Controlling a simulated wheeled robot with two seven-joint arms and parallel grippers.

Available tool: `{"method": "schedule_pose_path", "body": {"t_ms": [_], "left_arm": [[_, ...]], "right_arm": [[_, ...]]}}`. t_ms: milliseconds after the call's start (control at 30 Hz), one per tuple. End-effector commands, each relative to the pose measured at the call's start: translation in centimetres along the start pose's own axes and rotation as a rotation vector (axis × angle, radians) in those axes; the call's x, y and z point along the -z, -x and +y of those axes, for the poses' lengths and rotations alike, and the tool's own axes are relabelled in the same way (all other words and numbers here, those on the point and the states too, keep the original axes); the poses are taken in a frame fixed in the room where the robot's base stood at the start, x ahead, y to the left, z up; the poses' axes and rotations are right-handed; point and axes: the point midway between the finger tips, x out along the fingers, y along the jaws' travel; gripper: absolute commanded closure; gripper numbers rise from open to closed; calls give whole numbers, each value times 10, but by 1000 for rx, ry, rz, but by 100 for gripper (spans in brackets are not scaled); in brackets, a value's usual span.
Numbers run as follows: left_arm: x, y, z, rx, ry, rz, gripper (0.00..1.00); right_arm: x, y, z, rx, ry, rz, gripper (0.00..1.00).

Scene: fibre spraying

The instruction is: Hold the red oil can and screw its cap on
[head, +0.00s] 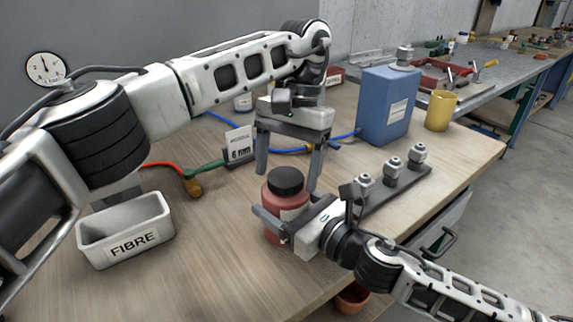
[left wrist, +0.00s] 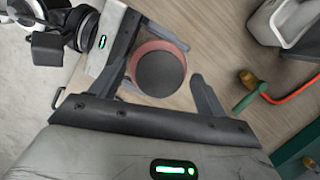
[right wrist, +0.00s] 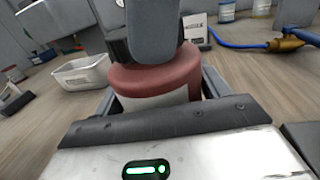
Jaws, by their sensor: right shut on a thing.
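The red oil can (head: 272,194) stands upright on the wooden table, with a black cap (head: 286,180) on its top. My right gripper (head: 276,214) is shut on the can's body from the side. The can (right wrist: 178,78) also shows close up in the right wrist view, where a grey finger hides much of the cap. My left gripper (head: 290,170) points down over the can, open, its fingers apart on either side of the cap. The left wrist view shows the cap (left wrist: 160,73) from above, between the spread fingers. Whether the cap's thread is engaged cannot be told.
A grey FIBRE bin (head: 125,232) stands at the left. A blue container (head: 388,105) and a yellow cup (head: 440,110) stand at the back right. A dark rack with several metal fittings (head: 393,168) lies right of the can. Hoses and a small sign (head: 240,144) lie behind.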

Motion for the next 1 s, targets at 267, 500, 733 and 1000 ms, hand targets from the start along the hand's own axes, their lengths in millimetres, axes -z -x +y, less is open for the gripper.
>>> {"method": "schedule_pose_path", "body": {"t_ms": [267, 500, 733, 1000], "left_arm": [[-2, 8, 0, 1, 2, 3, 25], [-10, 38, 0, 1, 3, 3, 25], [-12, 43, 0, 0, 2, 1, 25], [-12, 43, 0, 0, 42, 3, 29]], "right_arm": [[0, 0, 0, 0, 0, 0, 89], [0, 0, 0, 0, 0, 0, 89], [0, 0, 0, 0, 0, 0, 89], [0, 0, 0, 0, 0, 0, 89]]}}
